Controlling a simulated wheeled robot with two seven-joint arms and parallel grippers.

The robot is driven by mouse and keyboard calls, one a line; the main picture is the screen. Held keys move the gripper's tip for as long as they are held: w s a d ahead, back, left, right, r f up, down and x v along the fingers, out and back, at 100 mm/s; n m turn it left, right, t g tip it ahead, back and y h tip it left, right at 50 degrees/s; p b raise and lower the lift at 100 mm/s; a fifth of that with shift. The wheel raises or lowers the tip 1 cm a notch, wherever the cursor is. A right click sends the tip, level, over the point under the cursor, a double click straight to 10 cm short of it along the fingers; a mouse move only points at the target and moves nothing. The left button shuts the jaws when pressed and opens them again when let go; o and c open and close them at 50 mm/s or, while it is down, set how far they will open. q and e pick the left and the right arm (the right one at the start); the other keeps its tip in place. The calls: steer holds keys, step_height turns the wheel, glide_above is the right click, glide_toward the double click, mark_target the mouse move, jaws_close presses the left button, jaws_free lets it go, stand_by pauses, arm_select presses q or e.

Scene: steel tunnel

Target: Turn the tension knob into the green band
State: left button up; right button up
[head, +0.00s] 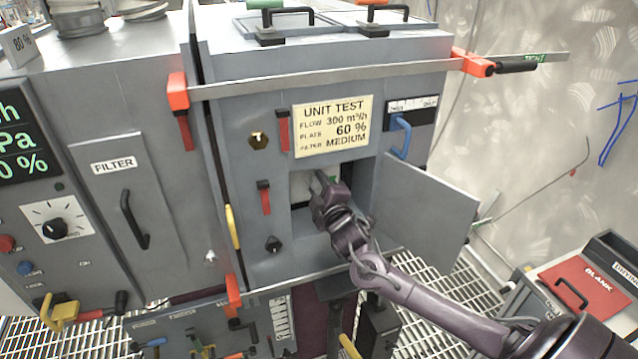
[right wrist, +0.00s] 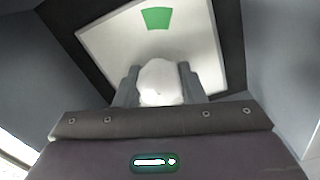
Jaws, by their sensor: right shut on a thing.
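The tension knob (right wrist: 157,82) is a pale, rounded knob in the right wrist view. It stands in front of a white plate (right wrist: 103,45) inside a dark recess. The green band (right wrist: 157,18) is a small green patch on the plate, above the knob in that view. My right gripper (right wrist: 158,85) is shut on the knob, with one finger on each side. In the head view my right gripper (head: 322,184) reaches into the open recess in the grey cabinet and hides the knob. Any pointer mark on the knob cannot be made out. My left gripper is not in view.
An open grey door (head: 424,212) stands to the right of the recess, close to my right arm. A yellow "UNIT TEST" label (head: 333,126) is above it. A blue handle (head: 402,138) and red latches (head: 284,130) stick out nearby. A red-topped case (head: 585,290) is at the lower right.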

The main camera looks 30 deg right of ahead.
steer(key=shift+n+p, duration=0.3)
steer(key=shift+n, duration=1)
steer(key=shift+f+n, duration=0.1)
steer(key=shift+n, duration=0.2)
steer(key=o, duration=1)
steer(key=b+v, duration=0.1)
steer(key=v, duration=0.6)
steer(key=shift+s+a, duration=0.1)
steer(key=shift+s, duration=0.3)
